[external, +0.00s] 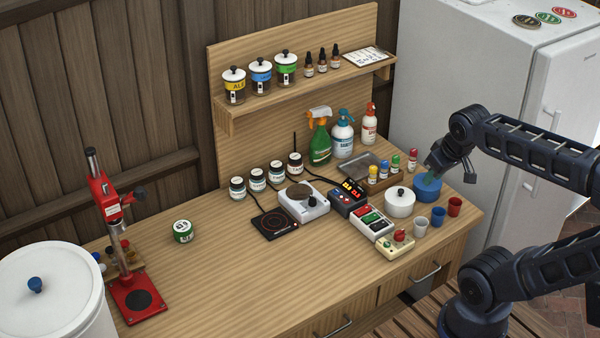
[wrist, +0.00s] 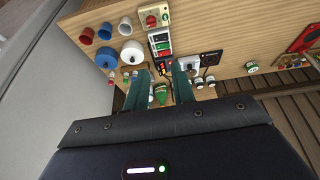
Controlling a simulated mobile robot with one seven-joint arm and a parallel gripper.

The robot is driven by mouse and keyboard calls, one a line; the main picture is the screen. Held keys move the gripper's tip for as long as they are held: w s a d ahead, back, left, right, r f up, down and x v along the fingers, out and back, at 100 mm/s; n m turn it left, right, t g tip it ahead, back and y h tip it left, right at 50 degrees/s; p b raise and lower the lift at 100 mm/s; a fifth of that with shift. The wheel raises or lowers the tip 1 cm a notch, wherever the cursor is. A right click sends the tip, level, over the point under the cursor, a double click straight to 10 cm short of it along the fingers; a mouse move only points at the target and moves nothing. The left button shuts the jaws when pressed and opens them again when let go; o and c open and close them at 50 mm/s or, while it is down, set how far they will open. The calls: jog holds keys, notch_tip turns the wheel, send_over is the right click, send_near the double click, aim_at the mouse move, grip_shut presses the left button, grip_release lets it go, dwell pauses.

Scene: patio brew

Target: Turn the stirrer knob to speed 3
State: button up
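The stirrer (external: 293,204) is a white box with a round brown top plate in the middle of the bench. Its black knob (external: 312,201) is on the front right; its setting is too small to read. My gripper (external: 429,179) is at the bench's right end, near the blue bowl, well to the right of the stirrer. In the wrist view its two teal fingers (wrist: 160,78) stand apart with nothing gripped between them.
A black plate (external: 273,224), a black button box (external: 348,196) and a white lidded pot (external: 400,203) surround the stirrer. Spray bottles (external: 320,140) stand behind.

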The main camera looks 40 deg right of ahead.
jog(key=o, duration=0.4)
jog(key=shift+w+f+n, duration=0.15)
jog(key=shift+w+n, duration=0.2)
jog(key=shift+n, duration=0.05)
jog(key=shift+c, duration=0.2)
jog(key=m+g, duration=0.4)
jog(key=m, duration=2.2)
send_near(312, 197)
notch_tip(312, 197, down, 10)
jog(key=shift+w+r, duration=0.15)
jog(key=shift+r, duration=0.05)
jog(key=c, duration=1)
